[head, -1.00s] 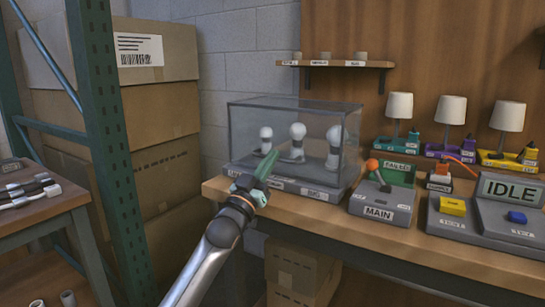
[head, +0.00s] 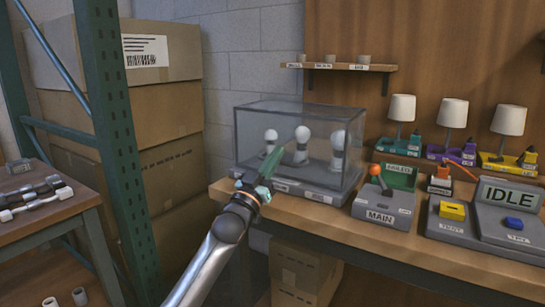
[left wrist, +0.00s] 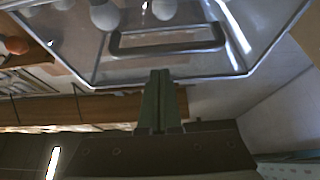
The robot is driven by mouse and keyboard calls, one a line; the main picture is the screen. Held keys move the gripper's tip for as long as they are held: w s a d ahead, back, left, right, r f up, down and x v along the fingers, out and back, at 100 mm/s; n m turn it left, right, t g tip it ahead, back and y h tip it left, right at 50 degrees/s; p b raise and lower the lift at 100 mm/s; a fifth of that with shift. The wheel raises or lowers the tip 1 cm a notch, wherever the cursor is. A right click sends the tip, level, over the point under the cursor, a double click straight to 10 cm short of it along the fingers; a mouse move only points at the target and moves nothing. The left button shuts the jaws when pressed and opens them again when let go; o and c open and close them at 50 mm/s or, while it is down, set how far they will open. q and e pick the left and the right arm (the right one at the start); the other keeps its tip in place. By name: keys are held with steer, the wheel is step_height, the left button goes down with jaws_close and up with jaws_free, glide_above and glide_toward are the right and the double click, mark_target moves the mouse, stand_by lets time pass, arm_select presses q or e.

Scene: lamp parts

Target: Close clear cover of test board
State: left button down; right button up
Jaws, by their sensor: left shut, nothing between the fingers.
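The test board (head: 325,196) is a grey base with several labels on its front, at the back left of the bench. Its clear cover (head: 322,118) is a box standing down over the base, with white bulbs (head: 303,134) upright inside. My left gripper (head: 280,152) has green fingers, shut and empty, in front of the cover's front face. In the left wrist view, the shut fingers (left wrist: 161,75) point at the cover's lower edge, and a dark handle (left wrist: 167,40) shows just beyond the tips. I cannot tell whether they touch the cover. My right gripper is out of view.
A MAIN switch box (head: 380,208) with an orange-knobbed lever stands right of the board. Further right are yellow and blue button boxes and an IDLE sign (head: 508,194). Lamps (head: 451,112) stand behind. A green rack post (head: 118,150) is at the left.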

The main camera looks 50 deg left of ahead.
arm_select(q)
steer(key=w+f+v, duration=0.1)
steer(key=v, duration=0.8)
steer(key=shift+f, duration=0.35)
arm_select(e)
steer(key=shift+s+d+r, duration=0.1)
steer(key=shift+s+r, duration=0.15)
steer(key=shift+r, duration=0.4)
arm_select(q)
steer(key=shift+s+a, duration=0.1)
